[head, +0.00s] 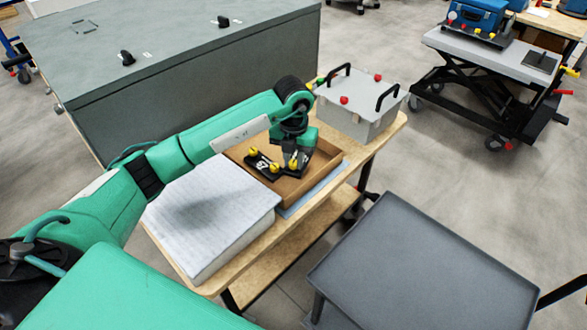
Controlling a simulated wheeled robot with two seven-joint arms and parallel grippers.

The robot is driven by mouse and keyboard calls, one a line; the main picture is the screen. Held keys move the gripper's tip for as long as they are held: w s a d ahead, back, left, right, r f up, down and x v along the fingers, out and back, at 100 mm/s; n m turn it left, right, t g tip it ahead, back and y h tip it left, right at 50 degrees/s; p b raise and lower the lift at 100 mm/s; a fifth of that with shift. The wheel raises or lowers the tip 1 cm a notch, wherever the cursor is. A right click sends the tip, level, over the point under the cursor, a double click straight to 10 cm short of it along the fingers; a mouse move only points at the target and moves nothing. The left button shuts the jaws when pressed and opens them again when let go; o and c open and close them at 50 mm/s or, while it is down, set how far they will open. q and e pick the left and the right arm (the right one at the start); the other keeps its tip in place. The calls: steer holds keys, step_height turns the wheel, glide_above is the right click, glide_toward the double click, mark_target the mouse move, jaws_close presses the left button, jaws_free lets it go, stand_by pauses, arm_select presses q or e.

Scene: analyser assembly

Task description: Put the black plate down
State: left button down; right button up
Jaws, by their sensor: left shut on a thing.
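My left gripper (293,161) reaches in from the left with its fingers pointing down, shut on a black plate (263,172). The black plate carries yellow knobs and a small white marking. The plate is over the inside of a shallow brown open box (293,192) on the wooden table. I cannot tell whether the plate touches the box floor. The gripper and wrist hide part of the plate and the back of the box. My right gripper is out of view.
A thick white stack (215,205) lies in front of the box on the table (215,286). A grey-white case with black handles (362,103) stands behind it. A dark grey table (425,265) is at right; a lift cart (490,62) stands at the back right.

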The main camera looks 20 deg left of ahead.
mark_target(293, 171)
arm_select(q)
step_height(293, 171, down, 4)
steer(key=shift+r, duration=0.1)
steer(key=shift+f, duration=0.55)
steer(key=c, duration=1.4)
jaws_free()
steer(key=shift+o, duration=0.8)
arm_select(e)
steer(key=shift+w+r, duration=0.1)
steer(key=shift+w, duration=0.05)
arm_select(q)
steer(key=shift+r, duration=0.1)
